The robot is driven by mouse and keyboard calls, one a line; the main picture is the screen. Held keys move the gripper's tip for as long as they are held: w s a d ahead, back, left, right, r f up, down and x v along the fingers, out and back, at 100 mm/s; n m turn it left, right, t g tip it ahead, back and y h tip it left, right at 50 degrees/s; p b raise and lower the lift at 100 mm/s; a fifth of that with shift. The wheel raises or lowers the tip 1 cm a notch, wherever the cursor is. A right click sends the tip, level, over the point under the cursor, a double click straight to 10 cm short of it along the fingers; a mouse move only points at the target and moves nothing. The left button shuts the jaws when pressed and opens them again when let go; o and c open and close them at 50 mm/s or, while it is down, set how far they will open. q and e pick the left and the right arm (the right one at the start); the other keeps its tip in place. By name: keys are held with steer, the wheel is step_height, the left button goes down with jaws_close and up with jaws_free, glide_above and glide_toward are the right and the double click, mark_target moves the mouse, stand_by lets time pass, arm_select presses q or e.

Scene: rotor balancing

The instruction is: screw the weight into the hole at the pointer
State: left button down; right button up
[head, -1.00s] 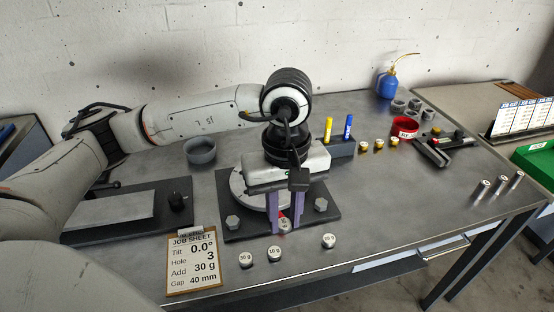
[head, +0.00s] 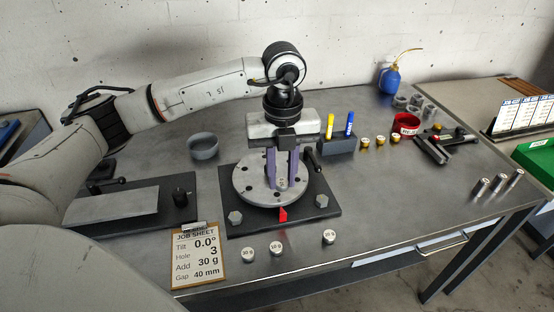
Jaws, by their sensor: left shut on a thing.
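The rotor, a round grey disc (head: 246,188) with holes, lies on a dark base plate (head: 232,230). A red pointer (head: 283,215) stands at its front edge. My left gripper (head: 282,185) comes down over the front right part of the disc, its purple fingers shut on a small silver weight (head: 281,184). The weight is just behind the pointer, at or close above the disc. I cannot tell whether it sits in a hole, and the hole there is hidden. My right gripper is out of view.
Several loose weights stand on the bench: two front left (head: 248,254) (head: 276,249) and one front right (head: 329,237). A job sheet (head: 198,256) reads hole 3, add 30 g.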

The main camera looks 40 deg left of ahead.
arm_select(q)
steer(key=a+f+n+b, duration=0.1)
steer(key=n, duration=0.3)
steer(key=w+a+f+n, duration=0.1)
steer(key=n, duration=0.3)
steer(key=w+f+n+b, duration=0.1)
steer(key=n, duration=0.4)
steer(key=shift+a+f+b, duration=0.25)
steer(key=shift+a+b, duration=0.05)
steer(key=shift+a, duration=0.1)
steer(key=shift+w+f+b, duration=0.1)
steer(key=shift+f+b, duration=0.3)
steer(key=shift+f, duration=0.35)
steer(key=n+p, duration=0.1)
steer(key=n, duration=0.2)
steer(key=shift+r, duration=0.15)
steer(key=shift+n+p, duration=0.55)
steer(key=shift+n, duration=0.45)
